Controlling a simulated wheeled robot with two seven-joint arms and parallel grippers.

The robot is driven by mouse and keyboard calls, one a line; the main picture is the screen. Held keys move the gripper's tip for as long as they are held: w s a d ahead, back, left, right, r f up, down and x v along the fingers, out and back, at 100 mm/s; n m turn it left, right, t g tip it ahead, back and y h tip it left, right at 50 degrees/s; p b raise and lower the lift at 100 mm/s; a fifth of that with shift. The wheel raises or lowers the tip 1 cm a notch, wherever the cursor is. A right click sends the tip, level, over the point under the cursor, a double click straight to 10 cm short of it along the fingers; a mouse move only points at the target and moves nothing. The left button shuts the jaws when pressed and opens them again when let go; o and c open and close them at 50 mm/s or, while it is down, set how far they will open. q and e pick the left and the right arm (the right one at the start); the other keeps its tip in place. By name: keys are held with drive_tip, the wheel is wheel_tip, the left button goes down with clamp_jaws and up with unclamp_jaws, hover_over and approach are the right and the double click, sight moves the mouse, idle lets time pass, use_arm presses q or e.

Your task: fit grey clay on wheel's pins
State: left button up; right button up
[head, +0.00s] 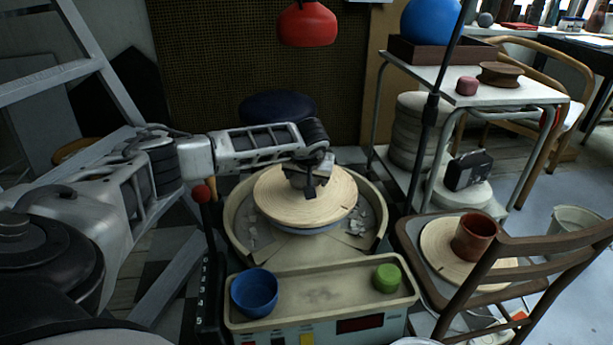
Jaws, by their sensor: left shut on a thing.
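My left gripper (309,188) reaches in from the left, pointing down over the middle of the potter's wheel. Below the disc's front edge a blue-grey wheel head (305,230) shows. The wheel's pins are hidden, and I cannot tell whether the disc rests on the head or is slightly above it. My right gripper is not in view.
The splash pan (240,232) rings the wheel, with grey scraps inside. On the front ledge are a blue bowl (255,292) and a green lump (387,278). A red-knobbed lever (202,194) stands left. A chair (497,245) with a brown pot (474,237) stands right. A red lamp (307,24) hangs above.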

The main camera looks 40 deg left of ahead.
use_arm(q)
drive_tip(key=shift+d+r+p, duration=0.1)
drive_tip(key=shift+r+p, duration=0.1)
drive_tip(key=shift+p, duration=0.5)
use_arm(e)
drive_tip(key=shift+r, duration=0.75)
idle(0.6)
use_arm(q)
drive_tip(key=shift+f+b, duration=0.6)
drive_tip(key=shift+f, duration=0.45)
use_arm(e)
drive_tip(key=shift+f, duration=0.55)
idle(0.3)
